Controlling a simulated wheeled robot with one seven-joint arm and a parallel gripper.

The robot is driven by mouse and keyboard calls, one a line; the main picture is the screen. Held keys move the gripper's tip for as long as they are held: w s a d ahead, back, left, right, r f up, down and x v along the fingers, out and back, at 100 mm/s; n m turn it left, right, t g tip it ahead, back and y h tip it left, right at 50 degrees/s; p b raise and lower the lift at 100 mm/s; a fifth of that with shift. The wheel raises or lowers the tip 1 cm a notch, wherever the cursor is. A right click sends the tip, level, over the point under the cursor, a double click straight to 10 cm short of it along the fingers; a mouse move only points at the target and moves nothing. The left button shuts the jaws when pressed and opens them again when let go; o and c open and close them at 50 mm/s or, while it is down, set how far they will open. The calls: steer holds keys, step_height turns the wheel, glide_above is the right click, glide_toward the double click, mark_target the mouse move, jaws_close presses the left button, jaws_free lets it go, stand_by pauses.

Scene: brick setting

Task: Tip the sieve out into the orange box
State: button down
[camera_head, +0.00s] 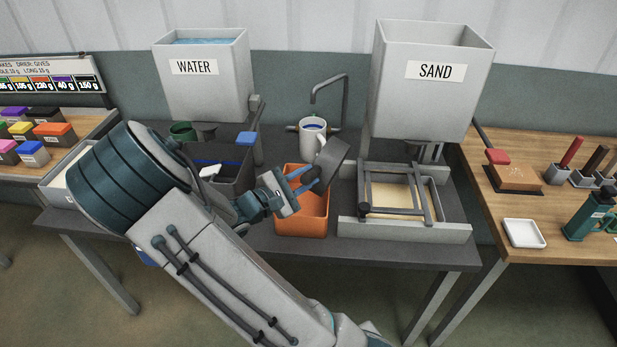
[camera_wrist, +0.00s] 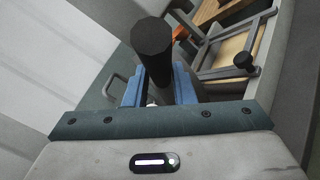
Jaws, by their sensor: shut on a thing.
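My gripper (camera_head: 306,184) has its blue fingers closed on the dark handle of the sieve. The sieve (camera_head: 333,158) is a dark grey round pan, tilted steeply, over the back right part of the orange box. Its inside and any contents cannot be made out. The orange box (camera_head: 306,226) stands on the dark table below, open at the top; its floor shows no clear contents.
A white mug (camera_head: 311,141) stands under a tap (camera_head: 328,84) just behind the sieve. The SAND hopper (camera_head: 425,95) stands over a sand tray with a grey frame (camera_head: 400,232) at right. The WATER tank (camera_head: 205,95) and a dark bin (camera_head: 225,178) are at left.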

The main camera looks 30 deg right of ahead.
steer(key=w+a+r+m+p, duration=0.1)
steer(key=w+a+r, duration=0.1)
steer(key=w+a, duration=0.2)
steer(key=shift+w+a+r+y, duration=0.2)
steer(key=shift+w+y, duration=0.1)
steer(key=shift+w, duration=0.7)
stand_by(1.9)
steer(key=shift+m, duration=0.3)
step_height(320, 180, up, 2)
steer(key=m+y+b, duration=0.2)
steer(key=m+b, duration=0.2)
steer(key=b, duration=0.1)
steer(key=m+t+y+b, duration=0.1)
steer(key=m+y+b, duration=0.1)
steer(key=b, duration=0.4)
steer(key=shift+m, duration=0.9)
